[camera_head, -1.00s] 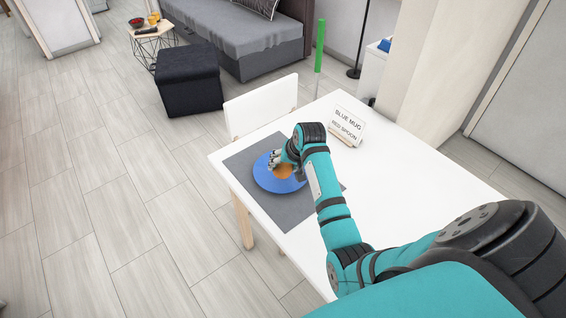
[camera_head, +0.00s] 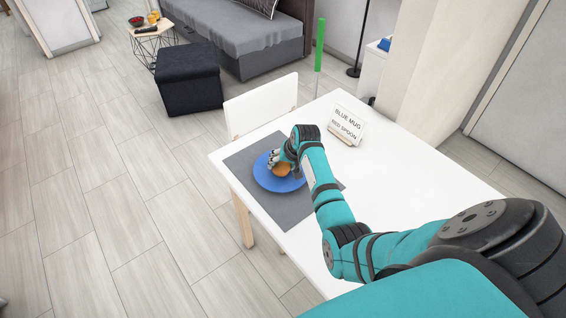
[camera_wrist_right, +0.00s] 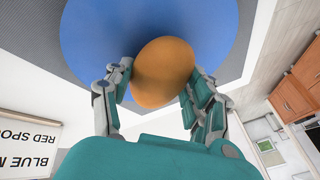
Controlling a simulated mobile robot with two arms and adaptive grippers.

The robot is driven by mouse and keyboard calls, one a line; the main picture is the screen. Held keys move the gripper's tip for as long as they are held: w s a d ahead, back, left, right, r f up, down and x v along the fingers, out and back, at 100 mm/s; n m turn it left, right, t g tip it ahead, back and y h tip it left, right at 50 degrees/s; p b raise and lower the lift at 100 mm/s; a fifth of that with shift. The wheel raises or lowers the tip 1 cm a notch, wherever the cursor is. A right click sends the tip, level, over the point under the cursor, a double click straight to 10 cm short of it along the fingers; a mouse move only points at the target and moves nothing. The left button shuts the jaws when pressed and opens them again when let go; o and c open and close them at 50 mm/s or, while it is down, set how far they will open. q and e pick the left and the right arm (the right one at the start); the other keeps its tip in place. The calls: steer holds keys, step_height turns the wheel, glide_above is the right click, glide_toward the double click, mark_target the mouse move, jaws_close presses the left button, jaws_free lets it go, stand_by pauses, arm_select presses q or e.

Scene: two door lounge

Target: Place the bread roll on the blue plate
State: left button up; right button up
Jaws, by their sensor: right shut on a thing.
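The orange-brown bread roll (camera_head: 282,169) is between the fingers of my right gripper (camera_head: 277,162). The right wrist view shows the roll (camera_wrist_right: 162,73) with a finger on each side, and the gripper (camera_wrist_right: 155,88) is shut on it. The blue plate (camera_head: 263,180) lies under the roll on a grey mat; it also fills the top of the wrist view (camera_wrist_right: 90,35). The roll is over the plate; I cannot tell whether it touches it. My left gripper is not in view.
The grey placemat (camera_head: 298,212) lies on the white table (camera_head: 410,180). A sign reading BLUE MUG, RED SPOON (camera_head: 347,125) stands at the table's far side. A white chair (camera_head: 262,104) stands behind the table. The table right of the mat is mostly clear.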

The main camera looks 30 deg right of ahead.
steer(key=o, duration=1.2)
steer(key=shift+c, duration=0.2)
steer(key=shift+r, duration=0.25)
steer(key=v, duration=1.1)
steer(key=shift+s+r, duration=0.2)
steer(key=shift+r, duration=0.15)
